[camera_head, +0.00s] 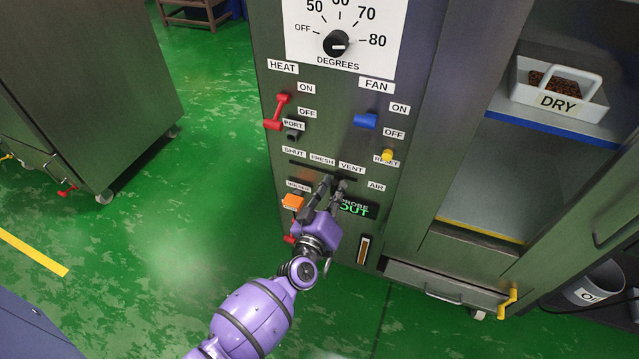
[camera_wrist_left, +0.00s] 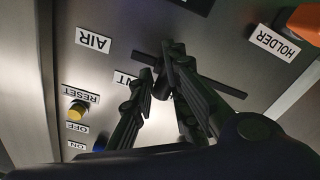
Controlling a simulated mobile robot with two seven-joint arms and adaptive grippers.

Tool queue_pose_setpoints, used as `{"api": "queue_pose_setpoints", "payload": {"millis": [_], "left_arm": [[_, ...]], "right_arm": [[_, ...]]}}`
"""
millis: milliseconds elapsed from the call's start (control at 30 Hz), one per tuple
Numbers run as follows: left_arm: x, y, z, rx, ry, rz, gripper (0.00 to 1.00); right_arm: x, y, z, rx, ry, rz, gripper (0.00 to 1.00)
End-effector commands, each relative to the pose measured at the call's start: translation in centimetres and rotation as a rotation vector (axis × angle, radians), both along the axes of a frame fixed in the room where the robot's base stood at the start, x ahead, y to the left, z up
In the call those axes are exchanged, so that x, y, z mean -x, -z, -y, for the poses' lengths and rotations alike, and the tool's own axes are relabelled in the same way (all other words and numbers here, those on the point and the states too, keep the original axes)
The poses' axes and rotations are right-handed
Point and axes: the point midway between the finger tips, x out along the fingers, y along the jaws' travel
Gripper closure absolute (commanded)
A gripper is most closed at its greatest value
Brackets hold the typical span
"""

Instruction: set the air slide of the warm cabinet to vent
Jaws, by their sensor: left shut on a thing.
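The warm cabinet's front panel (camera_head: 395,75) carries the air slide, a dark slot under the labels SHUT, FRESH and VENT (camera_head: 351,168), with AIR (camera_head: 376,186) to its right. My left gripper (camera_head: 338,186) is at the slot, below and between FRESH and VENT. In the left wrist view, upside down, the gripper's fingers (camera_wrist_left: 163,82) are closed around the dark slide knob (camera_wrist_left: 171,52), towards the vent end of the slot (camera_wrist_left: 225,88). The fingers partly cover the knob and the VENT label, so its exact stop is hard to tell. My right gripper is out of view.
Nearby are the red heat lever (camera_head: 281,108), blue fan switch (camera_head: 366,121), yellow reset button (camera_head: 387,155) and orange holder piece (camera_head: 292,201). The degrees dial (camera_head: 337,43) is above. A DRY tray (camera_head: 547,96) stands in the compartment at right.

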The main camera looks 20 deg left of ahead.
Motion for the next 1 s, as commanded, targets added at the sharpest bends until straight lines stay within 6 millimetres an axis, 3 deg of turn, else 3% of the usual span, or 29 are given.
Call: {"api": "queue_pose_setpoints", "payload": {"millis": [33, 167, 467, 500, 633, 1000], "left_arm": [[-0.2, -0.7, 1.3, 0.006, 0.000, 0.008, 1.00], [-0.1, -0.6, 2.8, 0.002, 0.000, 0.009, 1.00], [-0.1, -0.6, 3.2, 0.001, 0.001, 0.011, 1.00], [-0.1, -0.6, 3.2, 0.001, 0.001, 0.011, 0.84], [-0.1, -0.6, 3.1, 0.001, 0.001, 0.011, 0.68], [0.6, -0.2, 3.0, 0.001, 0.001, 0.004, 0.68]], "right_arm": [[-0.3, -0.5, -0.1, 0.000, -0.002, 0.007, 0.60], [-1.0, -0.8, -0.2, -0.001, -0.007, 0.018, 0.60], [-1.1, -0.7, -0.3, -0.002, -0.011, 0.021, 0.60], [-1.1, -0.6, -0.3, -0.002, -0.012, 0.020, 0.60], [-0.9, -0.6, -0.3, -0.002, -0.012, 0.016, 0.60], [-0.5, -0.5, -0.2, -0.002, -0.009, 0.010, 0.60]]}}
